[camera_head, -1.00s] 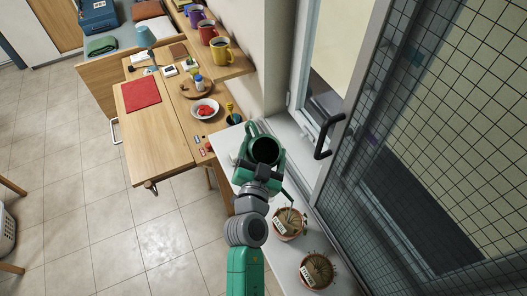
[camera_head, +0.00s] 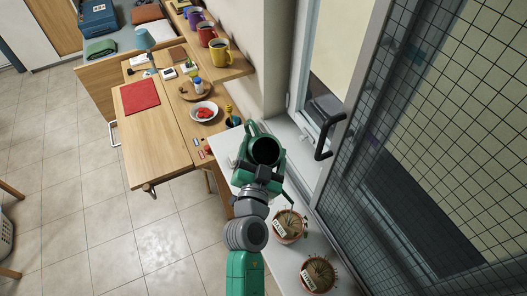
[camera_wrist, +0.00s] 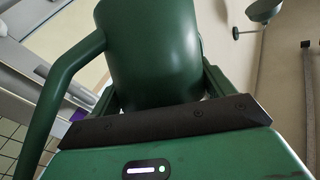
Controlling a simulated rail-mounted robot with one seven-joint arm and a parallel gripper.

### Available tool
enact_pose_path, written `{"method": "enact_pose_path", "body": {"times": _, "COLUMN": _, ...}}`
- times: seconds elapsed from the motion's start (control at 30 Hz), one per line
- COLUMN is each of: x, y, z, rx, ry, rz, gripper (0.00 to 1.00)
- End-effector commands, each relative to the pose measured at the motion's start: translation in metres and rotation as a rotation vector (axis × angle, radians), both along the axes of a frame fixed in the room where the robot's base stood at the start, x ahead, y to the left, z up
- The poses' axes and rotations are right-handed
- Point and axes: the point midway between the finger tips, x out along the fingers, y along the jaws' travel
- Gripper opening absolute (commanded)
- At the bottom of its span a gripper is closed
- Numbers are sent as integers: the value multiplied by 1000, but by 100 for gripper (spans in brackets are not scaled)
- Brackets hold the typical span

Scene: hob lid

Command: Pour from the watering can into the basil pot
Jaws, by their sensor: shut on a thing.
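The green watering can (camera_head: 262,133) is held over the white sill, its dark round opening facing the head camera. Two terracotta pots with white labels stand on the sill, an upper pot (camera_head: 289,238) and a lower pot (camera_head: 318,286). Their labels are too small to read, so I cannot tell which holds basil.
The window with a black handle (camera_head: 324,137) and a wire-mesh pane (camera_head: 440,140) stands close on the right. A wooden table (camera_head: 152,145) with a white bowl (camera_head: 204,111) is at the upper left. Several mugs stand on a shelf behind it. The tiled floor at left is mostly clear.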

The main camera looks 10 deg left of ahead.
Motion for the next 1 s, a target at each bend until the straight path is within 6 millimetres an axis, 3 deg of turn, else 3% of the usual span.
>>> {"method": "enact_pose_path", "body": {"times": 0.7, "x": 1, "y": 1, "z": 5, "rx": -21, "ry": 22, "rz": 1, "gripper": 42}}
{"method": "enact_pose_path", "body": {"times": 0.87, "x": 5, "y": 4, "z": -14, "rx": -138, "ry": 164, "rz": 2, "gripper": 42}}
{"method": "enact_pose_path", "body": {"times": 1.0, "x": 4, "y": 4, "z": -49, "rx": -288, "ry": 343, "rz": 1, "gripper": 42}}
